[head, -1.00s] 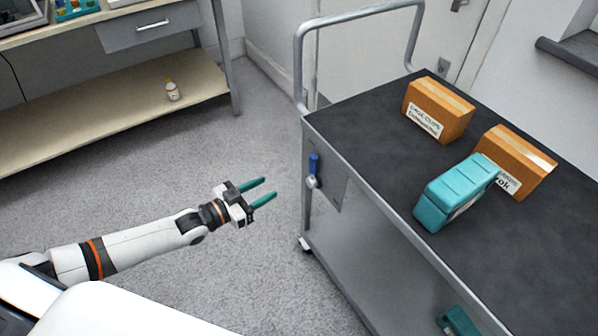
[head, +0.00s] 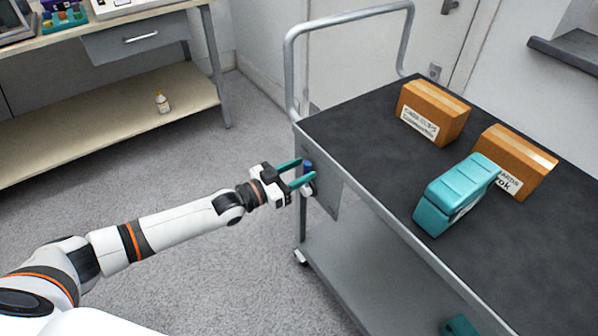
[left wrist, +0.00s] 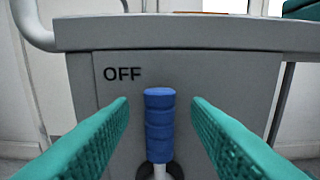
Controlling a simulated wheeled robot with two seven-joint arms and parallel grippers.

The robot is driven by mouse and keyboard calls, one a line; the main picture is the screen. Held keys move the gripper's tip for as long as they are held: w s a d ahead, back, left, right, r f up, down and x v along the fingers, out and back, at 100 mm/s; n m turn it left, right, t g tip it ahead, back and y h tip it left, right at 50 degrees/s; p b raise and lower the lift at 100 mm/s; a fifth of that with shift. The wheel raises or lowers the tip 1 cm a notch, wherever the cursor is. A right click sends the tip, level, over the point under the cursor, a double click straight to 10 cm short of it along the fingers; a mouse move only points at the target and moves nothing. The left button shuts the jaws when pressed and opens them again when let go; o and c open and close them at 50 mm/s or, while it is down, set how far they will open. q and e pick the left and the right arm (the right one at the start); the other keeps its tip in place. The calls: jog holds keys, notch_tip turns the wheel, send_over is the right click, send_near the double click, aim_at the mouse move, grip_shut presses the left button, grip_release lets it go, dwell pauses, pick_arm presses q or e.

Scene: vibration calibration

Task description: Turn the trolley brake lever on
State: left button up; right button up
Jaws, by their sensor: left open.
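The trolley (head: 345,225) stands at the right with a dark top and a grey end panel. Its brake lever has a blue grip (head: 307,167) on that panel, partly hidden by my fingers in the head view. In the left wrist view the blue lever grip (left wrist: 160,125) points upright from a dark pivot, with the word OFF above and left of it. My left gripper (head: 302,172) is open, with its teal fingers on either side of the lever grip. Gaps show between the grip and both fingers (left wrist: 160,118). My right gripper is not in view.
Two cardboard boxes (head: 432,112) (head: 515,160) and a teal case (head: 455,195) lie on the trolley top. A metal push handle (head: 291,70) rises at its far end. A bench with a lower shelf (head: 110,125) holding a small bottle (head: 162,102) stands at left. The floor between is clear.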

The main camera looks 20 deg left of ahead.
pick_arm(q)
jog(key=shift+w, duration=0.15)
jog(key=shift+c, duration=0.4)
grip_shut()
